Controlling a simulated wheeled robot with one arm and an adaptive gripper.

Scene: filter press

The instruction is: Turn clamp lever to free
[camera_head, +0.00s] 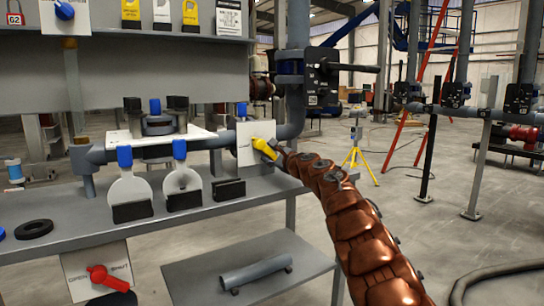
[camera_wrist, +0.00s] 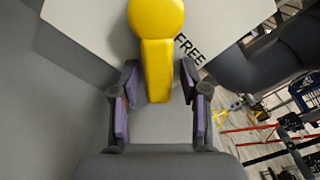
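The yellow clamp lever (camera_head: 265,148) is on a white plate (camera_head: 243,157) at the right end of the pipe above the bench. In the head view its handle points right and down toward my gripper (camera_head: 281,153). In the wrist view the lever (camera_wrist: 157,62) has a round hub at the top and a straight handle running down between the fingertips. My gripper (camera_wrist: 157,92) is open, with a finger on each side of the handle and a visible gap on both sides. The word FREE (camera_wrist: 189,49) is printed right of the handle. Any other label is hidden.
A dark pipe (camera_wrist: 265,65) runs close right of the plate. On the bench (camera_head: 60,255) stand blue-topped plates (camera_head: 128,190) and black blocks (camera_head: 229,189). A red lever (camera_head: 105,278) is on a lower panel. A lower shelf (camera_head: 205,270) holds a grey tube.

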